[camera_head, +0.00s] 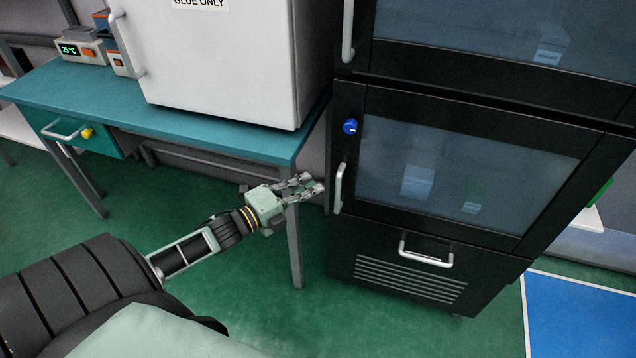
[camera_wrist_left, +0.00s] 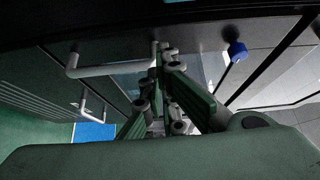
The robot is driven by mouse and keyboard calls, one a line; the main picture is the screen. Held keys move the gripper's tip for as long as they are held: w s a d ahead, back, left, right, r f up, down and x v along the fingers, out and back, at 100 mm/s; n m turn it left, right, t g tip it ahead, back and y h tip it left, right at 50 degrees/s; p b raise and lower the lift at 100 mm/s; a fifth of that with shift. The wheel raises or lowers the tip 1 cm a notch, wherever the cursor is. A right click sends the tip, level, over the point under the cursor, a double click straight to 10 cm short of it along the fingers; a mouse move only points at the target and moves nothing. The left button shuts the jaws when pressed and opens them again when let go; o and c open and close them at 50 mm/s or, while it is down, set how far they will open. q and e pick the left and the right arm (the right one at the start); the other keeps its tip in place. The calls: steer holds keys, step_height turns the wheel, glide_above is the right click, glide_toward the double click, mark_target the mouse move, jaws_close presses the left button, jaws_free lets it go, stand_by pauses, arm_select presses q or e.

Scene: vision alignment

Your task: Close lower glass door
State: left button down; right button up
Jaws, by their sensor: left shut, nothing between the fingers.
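The lower glass door (camera_head: 455,180) is on the black cabinet in the head view and looks flush with its frame. Its upright silver handle (camera_head: 339,188) is at the door's left edge, with a blue knob (camera_head: 350,126) above it. My left gripper (camera_head: 316,188) is just left of the handle, shut and empty; whether it touches the door cannot be told. In the left wrist view, my left gripper (camera_wrist_left: 165,60) is in front of the cabinet front, near a silver handle (camera_wrist_left: 110,70) and the blue knob (camera_wrist_left: 237,51). My right gripper is not in view.
An upper glass door (camera_head: 510,40) is above, and a vented drawer with a handle (camera_head: 426,256) is below. A teal table (camera_head: 200,125) bearing a white cabinet (camera_head: 230,65) stands to the left. Green floor (camera_head: 250,320) is open in front.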

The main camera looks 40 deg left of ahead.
arm_select(q)
steer(key=a+v, duration=0.1)
steer(key=v, duration=0.5)
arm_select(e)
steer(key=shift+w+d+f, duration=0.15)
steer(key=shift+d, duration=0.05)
arm_select(q)
steer(key=shift+w+r, duration=0.1)
steer(key=shift+w, duration=0.05)
